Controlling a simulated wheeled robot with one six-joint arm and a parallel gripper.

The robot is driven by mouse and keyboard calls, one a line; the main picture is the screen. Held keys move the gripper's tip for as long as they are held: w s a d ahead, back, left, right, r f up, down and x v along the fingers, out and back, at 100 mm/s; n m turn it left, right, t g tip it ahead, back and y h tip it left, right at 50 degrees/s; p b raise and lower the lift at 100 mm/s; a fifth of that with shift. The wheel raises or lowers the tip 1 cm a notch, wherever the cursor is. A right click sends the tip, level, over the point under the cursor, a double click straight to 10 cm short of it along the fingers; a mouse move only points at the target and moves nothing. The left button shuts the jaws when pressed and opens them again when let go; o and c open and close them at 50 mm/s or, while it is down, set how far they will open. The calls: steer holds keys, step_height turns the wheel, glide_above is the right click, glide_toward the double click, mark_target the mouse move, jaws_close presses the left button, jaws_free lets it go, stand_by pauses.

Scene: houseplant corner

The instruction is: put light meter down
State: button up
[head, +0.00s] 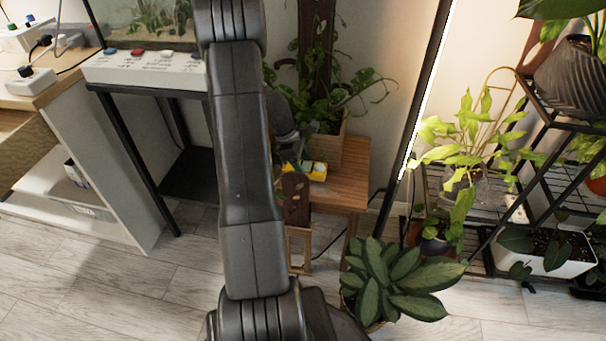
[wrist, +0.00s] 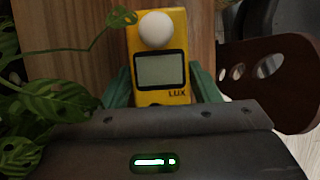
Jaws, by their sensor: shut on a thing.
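The light meter (wrist: 162,71) is yellow, with a white dome, a grey screen and the word LUX. My gripper (wrist: 162,88) is shut on it, with a green finger at each side, and the dome points up in the wrist view. In the head view the yellow meter (head: 317,171) shows small at the end of my gripper (head: 303,160), over or on the wooden side table (head: 345,188). My arm hides part of this area. I cannot tell whether the meter touches the table top.
A wooden planter (head: 331,150) with a leafy plant stands right behind the meter. A dark brown board with holes (head: 295,199) is close by, at the right in the wrist view (wrist: 268,72). A broad-leaved plant (head: 398,282) stands in front. Bare table top shows at the right.

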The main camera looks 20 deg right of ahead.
steer(key=shift+f+b, duration=0.5)
steer(key=shift+f, duration=1.2)
steer(key=shift+f, duration=0.15)
steer(key=o, duration=1.1)
